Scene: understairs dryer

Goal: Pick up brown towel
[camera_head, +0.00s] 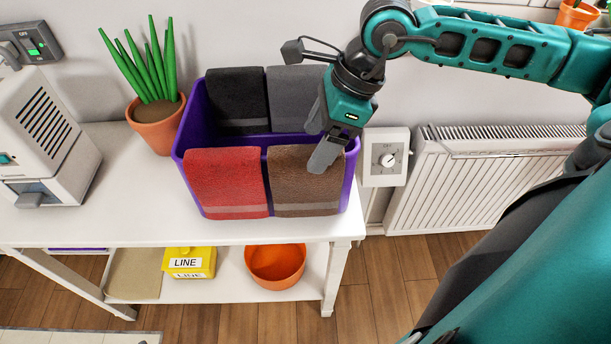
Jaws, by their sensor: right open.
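The brown towel (299,188) hangs over the front rim of the purple crate (180,148), on the right half. It has a lighter band near its lower edge. My right gripper (324,156) is open, pointing down over the brown towel's upper right part. Its fingers cover a little of the towel, and I cannot tell whether they touch it. A red towel (226,182) hangs beside the brown one on the left. A black towel (238,98) and a grey towel (295,96) hang over the crate's back rim. My left gripper is not in view.
The crate stands on a white table (120,217). A potted plant (156,122) and a white machine (45,135) stand to its left. A wall dial box (384,158) and a radiator (480,185) are to the right. A yellow box (190,262) and an orange bowl (276,264) sit on the lower shelf.

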